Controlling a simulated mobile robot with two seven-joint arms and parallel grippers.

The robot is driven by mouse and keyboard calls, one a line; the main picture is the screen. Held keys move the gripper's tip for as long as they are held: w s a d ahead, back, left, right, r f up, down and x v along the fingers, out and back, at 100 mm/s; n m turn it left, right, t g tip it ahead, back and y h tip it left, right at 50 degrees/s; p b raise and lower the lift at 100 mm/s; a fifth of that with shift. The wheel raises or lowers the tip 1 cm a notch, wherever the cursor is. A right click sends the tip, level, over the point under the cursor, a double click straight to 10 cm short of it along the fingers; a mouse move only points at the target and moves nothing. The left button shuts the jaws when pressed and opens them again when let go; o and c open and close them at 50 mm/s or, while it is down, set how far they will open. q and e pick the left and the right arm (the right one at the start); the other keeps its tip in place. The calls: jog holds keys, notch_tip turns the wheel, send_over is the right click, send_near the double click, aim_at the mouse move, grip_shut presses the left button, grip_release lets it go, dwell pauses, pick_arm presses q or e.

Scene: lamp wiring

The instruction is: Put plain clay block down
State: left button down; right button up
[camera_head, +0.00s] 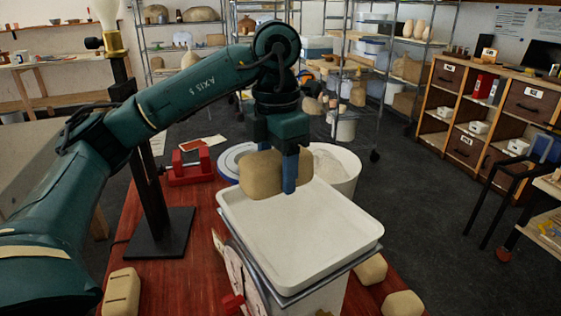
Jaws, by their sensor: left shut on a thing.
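The plain clay block (262,178) is tan with rounded edges. My left gripper (290,178) is shut on it, pointing down, with one blue finger showing in front of the block's right end; the other finger is mostly hidden. The block is at the back part of a white shallow tray (312,238), which sits on a scale-like stand with a dial (240,275). I cannot tell whether the block's underside touches the tray. The rest of the tray is empty. My right gripper is not in view.
A grooved clay block (121,292) lies on the red table (185,295) at front left. Two more tan blocks (370,270) (403,304) lie right of the stand. A black lamp stand (160,235), a red tool (190,168) and a white bucket (338,168) are near.

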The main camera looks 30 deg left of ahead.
aim_at(278, 207)
pick_arm(q)
jog(key=shift+f, duration=2.35)
jog(key=shift+w, duration=0.1)
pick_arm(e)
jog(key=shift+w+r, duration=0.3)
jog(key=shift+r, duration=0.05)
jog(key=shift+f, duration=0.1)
